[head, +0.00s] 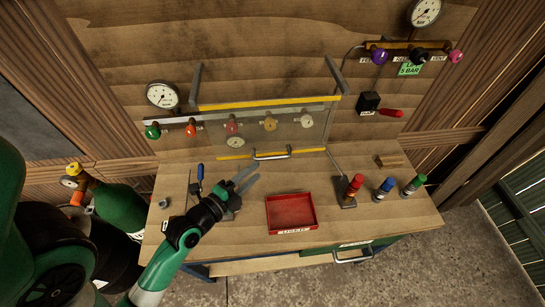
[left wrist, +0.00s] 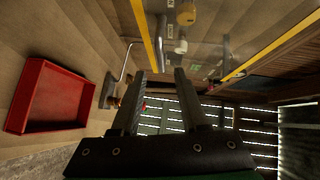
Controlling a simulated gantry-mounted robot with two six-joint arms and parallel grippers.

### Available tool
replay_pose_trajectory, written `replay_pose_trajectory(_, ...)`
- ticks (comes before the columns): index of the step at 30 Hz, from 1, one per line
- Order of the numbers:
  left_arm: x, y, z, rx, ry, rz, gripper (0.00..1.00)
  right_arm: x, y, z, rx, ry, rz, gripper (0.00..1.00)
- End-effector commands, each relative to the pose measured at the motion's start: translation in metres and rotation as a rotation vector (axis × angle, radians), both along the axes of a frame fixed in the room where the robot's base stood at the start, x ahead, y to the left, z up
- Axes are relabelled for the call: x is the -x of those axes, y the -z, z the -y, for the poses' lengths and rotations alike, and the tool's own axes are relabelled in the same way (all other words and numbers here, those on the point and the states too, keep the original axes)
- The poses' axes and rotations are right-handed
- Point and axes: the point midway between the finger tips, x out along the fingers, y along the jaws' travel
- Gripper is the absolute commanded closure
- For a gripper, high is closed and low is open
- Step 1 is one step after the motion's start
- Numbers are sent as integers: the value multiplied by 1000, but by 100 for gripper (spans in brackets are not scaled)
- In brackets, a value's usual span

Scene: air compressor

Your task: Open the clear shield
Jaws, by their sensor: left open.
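The clear shield (head: 290,138) is a see-through panel on the wooden back wall, with a yellow strip along its top and another along its bottom. Its metal bar handle (head: 272,155) sits at the lower strip. Knobs show behind the panel. My left gripper (head: 249,178) is open and empty above the bench, just below and left of the handle, apart from it in the head view. In the left wrist view its two fingers (left wrist: 160,85) stand apart with nothing between them, and yellow strips (left wrist: 146,35) show beyond. My right gripper is not in view.
A red tray (head: 291,228) lies on the wooden bench right of my left gripper. Red (head: 353,186), blue (head: 384,189) and green (head: 414,184) capped items stand further right. A blue-handled tool (head: 200,173) is left of my gripper. A green tank (head: 120,207) stands left of the bench.

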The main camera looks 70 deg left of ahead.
Motion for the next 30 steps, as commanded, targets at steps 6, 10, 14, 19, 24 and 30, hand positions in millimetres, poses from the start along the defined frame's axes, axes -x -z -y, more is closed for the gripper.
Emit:
replay_pose_trajectory(6, -45, 5, -24, -3, 2, 4, 56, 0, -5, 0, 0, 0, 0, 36)
replay_pose_trajectory(10, -64, 10, -35, -1, 2, 2, 56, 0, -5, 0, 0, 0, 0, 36)
replay_pose_trajectory(14, -74, 11, -40, -1, 2, 2, 56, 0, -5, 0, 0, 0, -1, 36)
replay_pose_trajectory(19, -76, 12, -41, 0, 1, 1, 56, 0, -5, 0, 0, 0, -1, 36)
replay_pose_trajectory(24, -76, 12, -41, 0, 1, 1, 67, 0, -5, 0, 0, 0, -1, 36)
replay_pose_trajectory(30, -76, 12, -41, 0, 1, 1, 100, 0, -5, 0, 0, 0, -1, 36)
